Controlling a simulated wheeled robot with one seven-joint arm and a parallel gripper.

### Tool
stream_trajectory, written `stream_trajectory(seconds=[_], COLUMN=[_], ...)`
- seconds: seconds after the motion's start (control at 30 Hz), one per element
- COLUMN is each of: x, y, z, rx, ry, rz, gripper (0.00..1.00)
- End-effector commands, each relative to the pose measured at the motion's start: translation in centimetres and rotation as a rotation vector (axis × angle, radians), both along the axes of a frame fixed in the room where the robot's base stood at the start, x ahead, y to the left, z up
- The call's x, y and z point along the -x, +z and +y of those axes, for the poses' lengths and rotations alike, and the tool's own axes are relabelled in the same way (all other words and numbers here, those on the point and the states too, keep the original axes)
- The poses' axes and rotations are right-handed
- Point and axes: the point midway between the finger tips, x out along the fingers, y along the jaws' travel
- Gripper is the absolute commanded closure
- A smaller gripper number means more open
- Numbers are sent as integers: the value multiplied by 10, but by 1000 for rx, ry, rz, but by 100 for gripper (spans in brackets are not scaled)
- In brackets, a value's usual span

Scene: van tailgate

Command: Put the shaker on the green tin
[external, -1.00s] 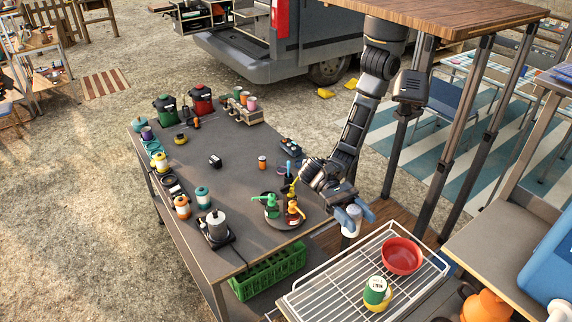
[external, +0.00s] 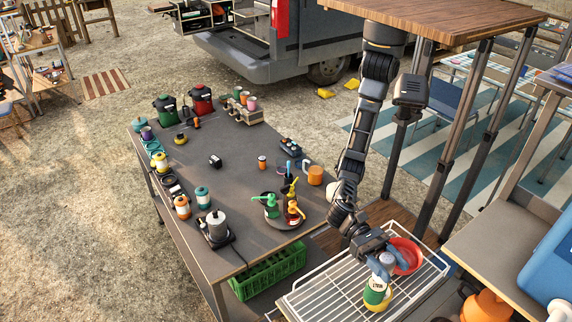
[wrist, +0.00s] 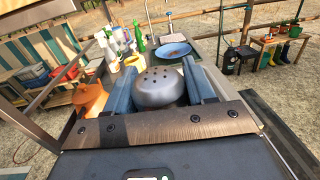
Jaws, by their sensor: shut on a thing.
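My gripper (external: 384,265) is shut on the shaker (external: 387,259), a grey, round-topped one with small holes. In the wrist view the shaker (wrist: 158,88) sits between the two blue-grey fingers. The green tin (external: 373,297), with a white label, stands on the wire rack. The shaker is directly at or just above the tin's top in the external view. Its lower end is hidden by the fingers and the tin, so I cannot tell whether they touch. The tin is not visible in the wrist view.
A red bowl (external: 408,253) stands close behind my gripper on the wire rack (external: 325,297). A yellow item (external: 387,302) is beside the tin. The dark table to the left holds a turntable with bottles (external: 285,222) and an orange mug (external: 316,175).

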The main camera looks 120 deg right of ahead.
Motion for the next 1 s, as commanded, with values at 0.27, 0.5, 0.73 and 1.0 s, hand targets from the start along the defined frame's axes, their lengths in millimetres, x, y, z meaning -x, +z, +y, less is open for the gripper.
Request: stream_trajectory(seconds=[0.27, 0.5, 0.73, 1.0], x=[1, 0, 0, 0], y=[-36, -34, -37, -37], z=[0, 0, 0, 0], rx=[0, 0, 0, 1], ry=[2, 1, 1, 1], rz=[0, 0, 1, 1], gripper=[79, 79, 42, 21])
